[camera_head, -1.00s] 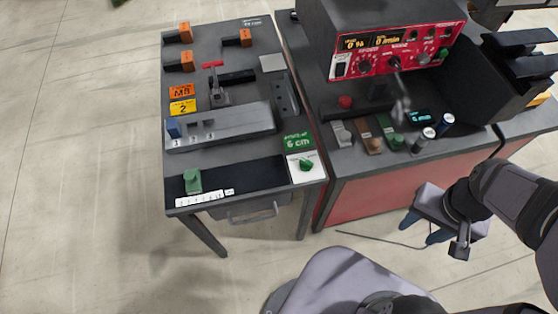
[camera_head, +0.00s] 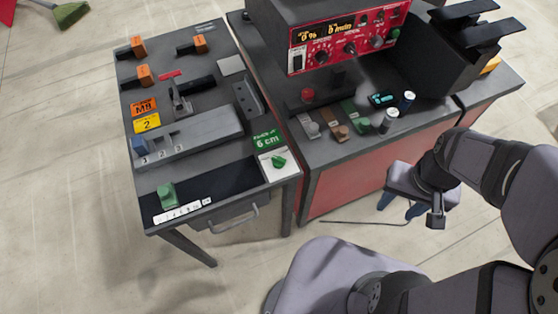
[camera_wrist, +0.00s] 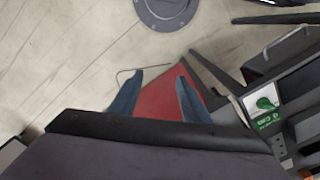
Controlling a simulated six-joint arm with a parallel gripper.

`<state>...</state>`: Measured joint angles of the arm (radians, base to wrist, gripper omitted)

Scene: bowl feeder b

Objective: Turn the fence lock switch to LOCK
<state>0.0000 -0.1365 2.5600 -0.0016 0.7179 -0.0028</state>
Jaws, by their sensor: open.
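A green knob (camera_head: 278,162) sits on a white plate at the front right corner of the grey table, below a green label (camera_head: 266,140) reading "6 cm". It looks like the fence lock switch; its position marks are too small to read. The knob also shows in the wrist view (camera_wrist: 265,103), at the right. My gripper (camera_head: 398,206) is open and empty, with blue fingers pointing down, right of the table and in front of the red cabinet. In the wrist view my gripper (camera_wrist: 160,78) has its fingers apart, left of the knob and not touching it.
A green block (camera_head: 167,193) stands on a dark strip with a number scale. A grey bar (camera_head: 200,135) lies behind it. A drawer handle (camera_head: 234,220) sticks out below the table front. The red cabinet (camera_head: 350,180) carries several small levers and a control box. Floor in front is open.

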